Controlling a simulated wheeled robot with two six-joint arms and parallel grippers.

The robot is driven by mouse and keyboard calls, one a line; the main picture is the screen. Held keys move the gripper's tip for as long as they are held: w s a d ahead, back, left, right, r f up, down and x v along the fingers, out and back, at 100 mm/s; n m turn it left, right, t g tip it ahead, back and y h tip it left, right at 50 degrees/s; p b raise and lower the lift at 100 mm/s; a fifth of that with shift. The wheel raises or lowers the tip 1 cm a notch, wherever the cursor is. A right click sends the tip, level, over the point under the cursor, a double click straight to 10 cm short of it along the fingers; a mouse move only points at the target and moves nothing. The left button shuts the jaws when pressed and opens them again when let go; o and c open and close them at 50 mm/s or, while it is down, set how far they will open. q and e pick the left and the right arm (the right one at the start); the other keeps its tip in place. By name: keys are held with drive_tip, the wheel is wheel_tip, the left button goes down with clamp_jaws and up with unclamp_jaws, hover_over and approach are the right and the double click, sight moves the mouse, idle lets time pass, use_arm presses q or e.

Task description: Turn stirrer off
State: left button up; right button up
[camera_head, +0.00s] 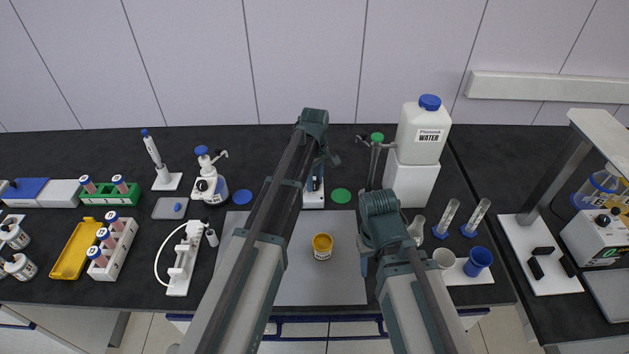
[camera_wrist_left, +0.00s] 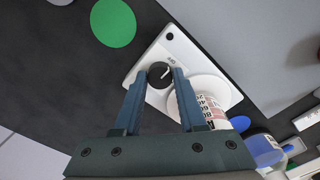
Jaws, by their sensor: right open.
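The white stirrer (camera_head: 313,199) stands at the back middle of the bench, mostly hidden by my left arm in the head view. In the left wrist view the white stirrer body (camera_wrist_left: 151,57) has a round white plate and a black knob (camera_wrist_left: 159,75) with a white pointer mark. My left gripper (camera_wrist_left: 160,73) has one finger on each side of the knob, very close to it. I cannot tell whether the fingers touch it. A bottle with a numbered label (camera_wrist_left: 212,112) is at the plate, partly behind the right finger. My right gripper (camera_head: 366,265) is open and empty over the grey mat.
A water canister (camera_head: 422,130) and glassware stand right, tube racks (camera_head: 115,245) left.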

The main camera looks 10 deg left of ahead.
sight(314, 183)
use_arm(q)
drive_tip(key=o, duration=0.4)
drive_tip(key=shift+c, duration=0.2)
drive_tip(key=shift+r, duration=0.1)
wheel_tip(314, 183, up, 14)
drive_tip(key=p, duration=1.3)
drive_tip(key=shift+f+p, duration=0.2)
drive_tip(key=shift+p, duration=0.2)
use_arm(e)
wheel_tip(314, 183, up, 14)
drive_tip(key=shift+f, duration=0.15)
use_arm(q)
drive_tip(key=s+d+f+m+b, duration=0.2)
drive_tip(key=s+m, duration=0.3)
drive_tip(key=s, duration=0.3)
drive_tip(key=s+d+f+m+b, duration=0.2)
drive_tip(key=s+m, duration=0.3)
drive_tip(key=s, duration=0.4)
drive_tip(key=s+d+f+m+y+b, duration=0.1)
drive_tip(key=s+d+f+m+b, duration=0.1)
drive_tip(key=s+m, duration=0.3)
drive_tip(key=s+d, duration=0.1)
drive_tip(key=s, duration=0.3)
drive_tip(key=shift+d, duration=0.35)
use_arm(e)
wheel_tip(314, 183, down, 6)
